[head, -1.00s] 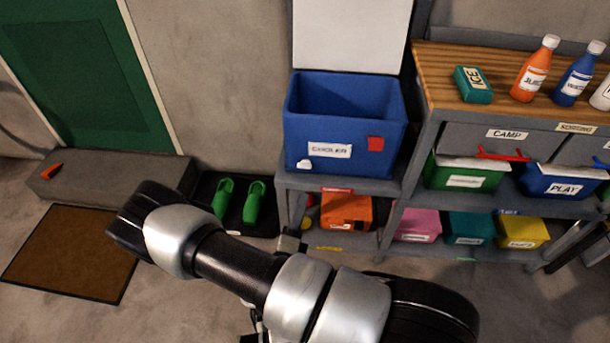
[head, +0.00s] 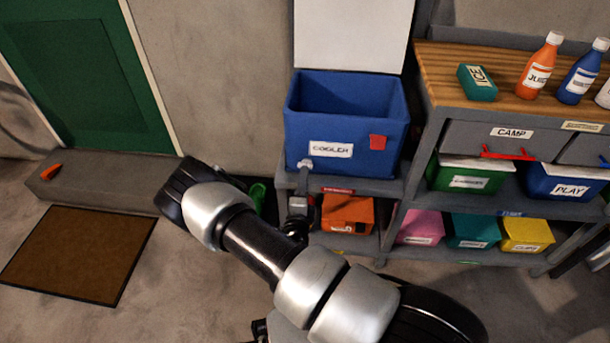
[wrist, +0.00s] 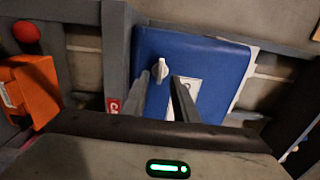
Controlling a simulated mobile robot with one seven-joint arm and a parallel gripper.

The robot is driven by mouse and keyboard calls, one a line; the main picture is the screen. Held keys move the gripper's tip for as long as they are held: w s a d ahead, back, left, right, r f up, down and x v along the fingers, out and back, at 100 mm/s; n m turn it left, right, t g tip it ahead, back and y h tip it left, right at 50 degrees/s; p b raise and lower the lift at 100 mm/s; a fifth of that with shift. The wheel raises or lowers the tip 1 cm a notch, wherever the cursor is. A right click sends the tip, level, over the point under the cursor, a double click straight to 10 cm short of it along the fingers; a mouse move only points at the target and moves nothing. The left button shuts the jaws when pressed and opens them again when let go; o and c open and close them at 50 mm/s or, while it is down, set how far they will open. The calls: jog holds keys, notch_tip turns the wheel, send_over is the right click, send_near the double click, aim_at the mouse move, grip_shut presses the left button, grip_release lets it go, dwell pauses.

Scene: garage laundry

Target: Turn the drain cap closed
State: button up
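The blue cooler (head: 345,115) stands on a grey shelf with its white lid (head: 352,35) raised. My gripper (head: 298,196) is just below the cap, partly hidden behind my arm. In the wrist view the cap (wrist: 161,70) shows as a white knob on the blue cooler wall (wrist: 205,60). The fingers of my gripper (wrist: 161,78) point at it, apart with blue showing between them. The cap appears near the fingertips; I cannot tell whether they touch it.
An orange box (head: 346,213) sits on the shelf below the cooler. A wooden-topped bench (head: 510,85) with bottles stands to the right, with several bins beneath. A brown mat (head: 75,255) and grey step (head: 100,178) lie left. Floor in front is mostly clear.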

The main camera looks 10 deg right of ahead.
jog(key=shift+x, duration=1.6)
jog(key=shift+c, duration=0.3)
grip_shut()
jog(key=shift+m, duration=0.3)
jog(key=m+p, duration=0.7)
jog(key=m, duration=1)
jog(key=shift+s+p, duration=0.1)
jog(key=shift+p, duration=0.25)
jog(key=shift+m, duration=0.3)
